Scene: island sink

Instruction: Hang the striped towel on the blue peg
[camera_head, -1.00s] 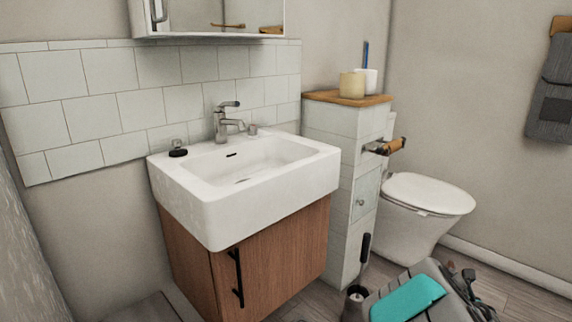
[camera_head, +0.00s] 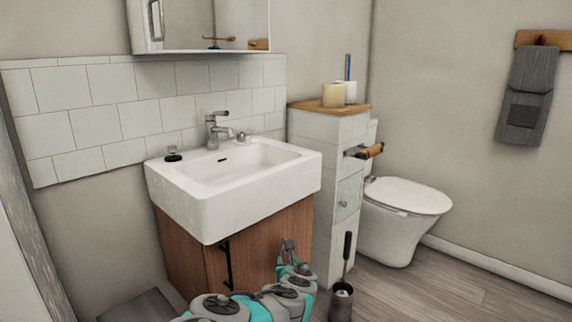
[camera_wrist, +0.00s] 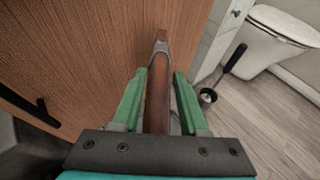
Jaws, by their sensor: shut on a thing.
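My gripper (camera_wrist: 160,74) has green fingers on both sides of a long brown rod-like thing (camera_wrist: 158,98) in the wrist view and is shut on it. The thing points away from me, in front of the wooden cabinet; what it is I cannot tell. No blue peg is visible.
A white sink (camera_head: 232,190) sits on the wooden cabinet (camera_head: 190,250), close to my arm. A tiled shelf unit (camera_head: 325,140), a toilet (camera_head: 400,215) and a toilet brush holder (camera_head: 341,300) stand to the right. The floor (camera_head: 440,295) at lower right is clear.

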